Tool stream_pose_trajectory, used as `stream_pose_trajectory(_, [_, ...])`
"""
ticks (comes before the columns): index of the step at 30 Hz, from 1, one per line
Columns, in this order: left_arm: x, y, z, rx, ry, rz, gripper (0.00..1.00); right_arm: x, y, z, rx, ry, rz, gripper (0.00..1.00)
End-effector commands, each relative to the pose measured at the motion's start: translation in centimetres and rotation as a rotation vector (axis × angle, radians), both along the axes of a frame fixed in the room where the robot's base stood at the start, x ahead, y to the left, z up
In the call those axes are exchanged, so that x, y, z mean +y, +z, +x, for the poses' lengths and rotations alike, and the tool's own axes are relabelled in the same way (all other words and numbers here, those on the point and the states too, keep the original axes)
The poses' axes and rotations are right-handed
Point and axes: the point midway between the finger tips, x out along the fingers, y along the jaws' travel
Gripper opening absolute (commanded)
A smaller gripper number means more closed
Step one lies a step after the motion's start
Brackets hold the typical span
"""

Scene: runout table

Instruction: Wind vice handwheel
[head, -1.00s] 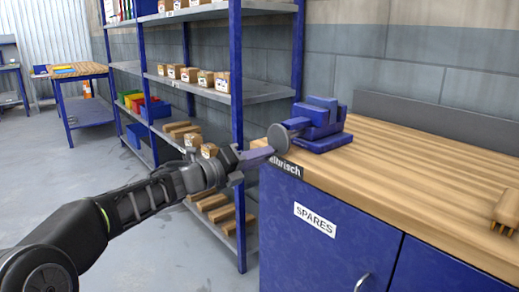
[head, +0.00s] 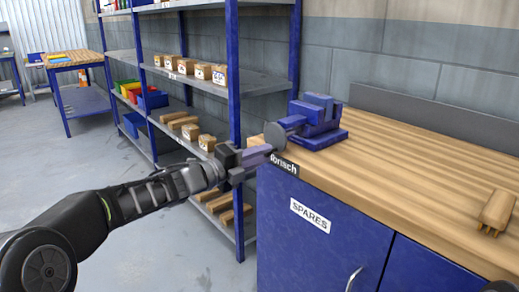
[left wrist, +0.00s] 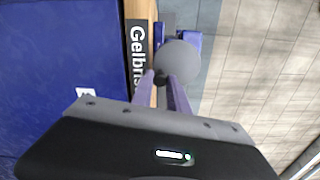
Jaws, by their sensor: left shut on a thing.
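The blue vice (head: 318,122) sits on the left end of the wooden bench top. Its handwheel, a round grey disc (head: 275,136), faces left past the bench's end. It also shows as a grey disc in the left wrist view (left wrist: 178,62). My left gripper (head: 268,151) is at the lower edge of the disc. In the left wrist view its purple fingers (left wrist: 163,86) are shut on a small dark handle (left wrist: 160,79) at the disc's lower left edge. The fingers partly hide the handle.
The blue cabinet (head: 320,235) under the bench top carries a SPARES label. A blue-post shelf rack (head: 234,100) with small boxes stands close behind my left arm. A wooden brush (head: 496,211) lies at the bench's right. Floor at left is clear.

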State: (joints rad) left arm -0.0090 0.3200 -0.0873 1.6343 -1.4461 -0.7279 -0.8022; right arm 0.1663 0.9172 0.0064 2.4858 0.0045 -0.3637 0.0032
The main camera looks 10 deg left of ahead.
Motion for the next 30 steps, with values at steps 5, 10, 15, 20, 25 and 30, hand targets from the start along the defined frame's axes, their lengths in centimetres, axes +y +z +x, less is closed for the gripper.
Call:
stream_pose_trajectory(5, [0.0, -0.1, 0.0, 0.002, 0.001, -0.002, 0.0, 0.0, -0.1, 0.0, 0.0, 0.0, 0.0, 0.36])
stream_pose_trajectory(10, [0.0, 0.0, 0.0, 0.008, 0.001, -0.01, 0.0, 0.0, 0.2, 0.0, 0.0, 0.0, 0.0, 0.36])
stream_pose_trajectory(15, [-0.1, 0.5, -0.2, 0.065, 0.001, -0.075, 0.0, 0.0, 1.6, 0.0, 0.0, 0.0, 0.0, 0.36])
stream_pose_trajectory(20, [-0.4, 0.7, -0.4, 0.144, 0.002, -0.171, 0.0, 0.0, 3.2, 0.0, 0.0, 0.0, 0.0, 0.36])
stream_pose_trajectory(25, [-0.6, 0.6, -0.5, 0.19, 0.001, -0.23, 0.0, 0.0, 3.8, 0.0, 0.0, 0.0, 0.0, 0.36])
stream_pose_trajectory(30, [-0.6, 0.4, -0.5, 0.193, 0.0, -0.234, 0.0, 0.0, 3.6, 0.0, 0.0, 0.0, 0.0, 0.36])
